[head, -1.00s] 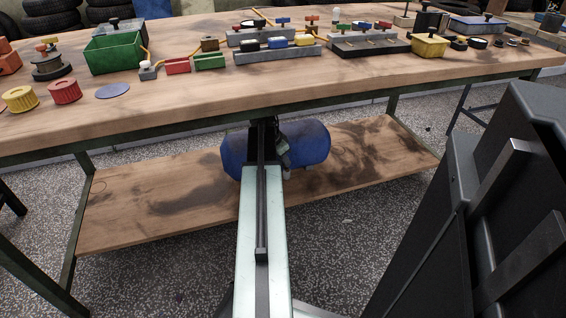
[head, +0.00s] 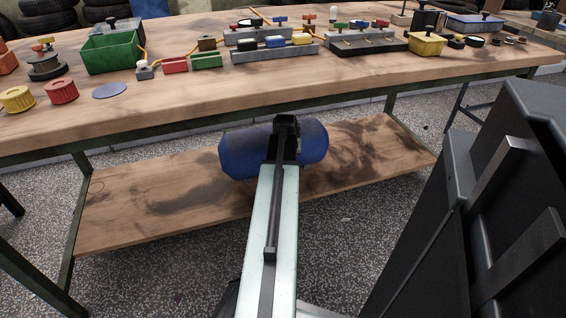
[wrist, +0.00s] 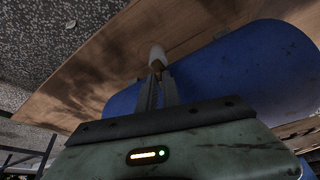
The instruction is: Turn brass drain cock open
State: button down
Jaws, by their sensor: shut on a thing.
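The blue compressor tank (head: 240,155) lies on its side on the lower wooden shelf, and its scuffed blue side fills much of the wrist view (wrist: 240,75). My gripper (wrist: 158,75) is beside the tank, its two narrow fingers shut on a small brass-brown piece, which I take to be the brass drain cock (wrist: 156,66). A pale rounded end (wrist: 157,53) shows just beyond the fingertips. The fingers hide most of the cock, so its turn angle cannot be read. In the head view my arm covers the gripper and the cock.
The lower shelf (head: 130,205) is bare left of the tank. The workbench top (head: 180,105) overhangs it and carries a green bin (head: 112,52), several coloured blocks and valve racks. A large black case (head: 510,200) stands at the right.

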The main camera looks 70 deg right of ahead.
jog(key=shift+s+d+n+t, duration=0.15)
jog(key=shift+n+t, duration=0.05)
jog(key=shift+n, duration=0.45)
jog(key=shift+s+d+n+t, duration=0.1)
jog(key=shift+s+n+t, duration=0.1)
jog(key=shift+n, duration=0.45)
jog(key=c, duration=1.5)
grip_release()
jog(key=shift+w, duration=0.1)
jog(key=shift+c, duration=0.2)
jog(key=shift+a, duration=0.1)
jog(key=shift+w, duration=0.1)
jog(key=p+v, duration=0.7)
jog(key=v, duration=0.1)
jog(key=shift+d, duration=0.2)
